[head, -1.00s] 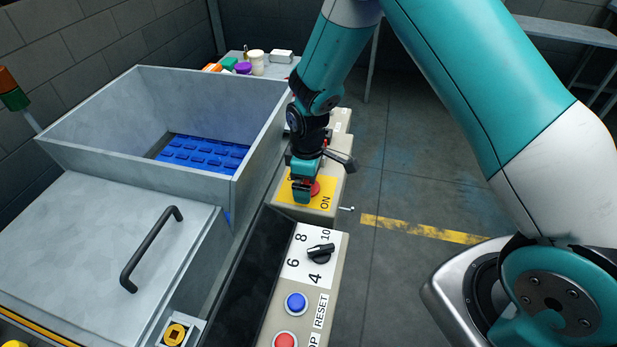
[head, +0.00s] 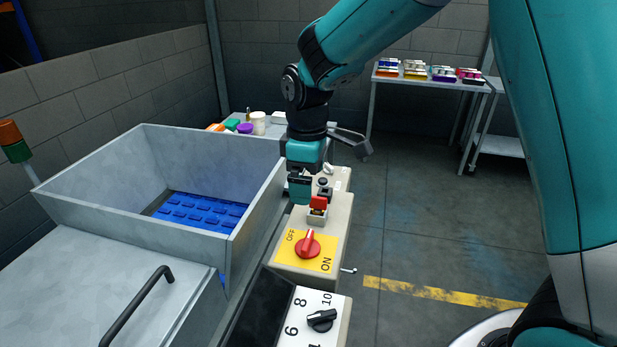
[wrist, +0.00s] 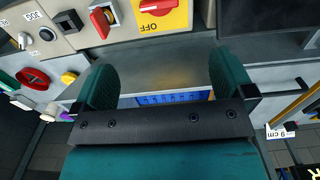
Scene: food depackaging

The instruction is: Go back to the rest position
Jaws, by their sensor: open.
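My gripper (head: 300,190) hangs above the machine's control boxes in the head view, near a small red switch (head: 318,203). In the wrist view my gripper (wrist: 160,85) has its two teal fingers wide apart with nothing between them. The red rotary knob (head: 308,244) sits on a yellow OFF/ON plate (head: 285,257), just in front of and below the gripper, and the gripper is clear of it. The knob (wrist: 158,6) also shows at the top of the wrist view. No rest position is marked in view.
A grey metal hopper (head: 80,185) with a blue studded floor (head: 203,212) stands left of the gripper. A black numbered dial (head: 322,318) is in front. A far table (head: 432,83) holds several coloured packs. Open floor (head: 425,225) lies to the right.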

